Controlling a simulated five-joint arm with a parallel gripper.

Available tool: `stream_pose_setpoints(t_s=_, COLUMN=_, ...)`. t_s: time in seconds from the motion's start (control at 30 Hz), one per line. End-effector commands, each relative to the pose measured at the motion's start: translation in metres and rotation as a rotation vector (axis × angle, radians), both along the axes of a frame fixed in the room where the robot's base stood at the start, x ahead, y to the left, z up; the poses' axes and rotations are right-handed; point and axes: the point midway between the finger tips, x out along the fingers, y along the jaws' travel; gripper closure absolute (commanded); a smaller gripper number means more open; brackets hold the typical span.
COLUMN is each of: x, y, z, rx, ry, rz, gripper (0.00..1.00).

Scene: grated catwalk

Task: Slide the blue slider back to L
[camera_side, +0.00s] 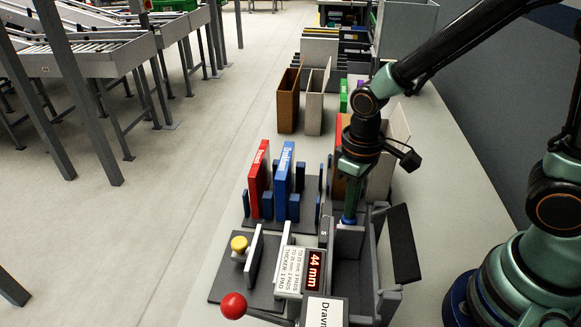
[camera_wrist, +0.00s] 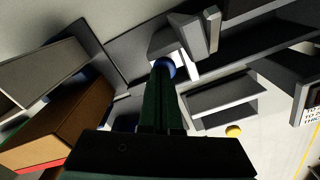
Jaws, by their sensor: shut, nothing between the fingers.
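The blue slider (camera_side: 348,220) shows as a small blue piece at the machine's upper edge, right under my fingertips. In the wrist view its rounded blue top (camera_wrist: 166,68) sits just beyond the fingertips. My gripper (camera_side: 352,203) points down with its dark green fingers together; it also shows in the wrist view (camera_wrist: 163,80). The fingers look in contact with or very near the blue piece, but I cannot tell which. A small light mark, perhaps a letter S, is on the dark strip (camera_side: 324,232) left of it. I cannot make out an L.
A red ball knob (camera_side: 233,306) and a yellow knob (camera_side: 239,244) stand at the front left. A red 44 mm display (camera_side: 314,270) is beside a printed card (camera_side: 290,268). Red (camera_side: 258,180) and blue (camera_side: 284,180) binders stand behind. A dark upright panel (camera_side: 404,243) is to the right.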

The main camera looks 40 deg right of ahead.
Motion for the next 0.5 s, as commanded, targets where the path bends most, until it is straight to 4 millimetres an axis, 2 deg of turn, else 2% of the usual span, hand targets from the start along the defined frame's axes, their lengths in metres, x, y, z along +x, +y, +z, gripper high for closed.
stream_pose_setpoints(t_s=0.5, x=0.0066, y=-0.0070, z=-0.0002, rx=0.000, ry=0.001, rz=-0.001, gripper=1.00)
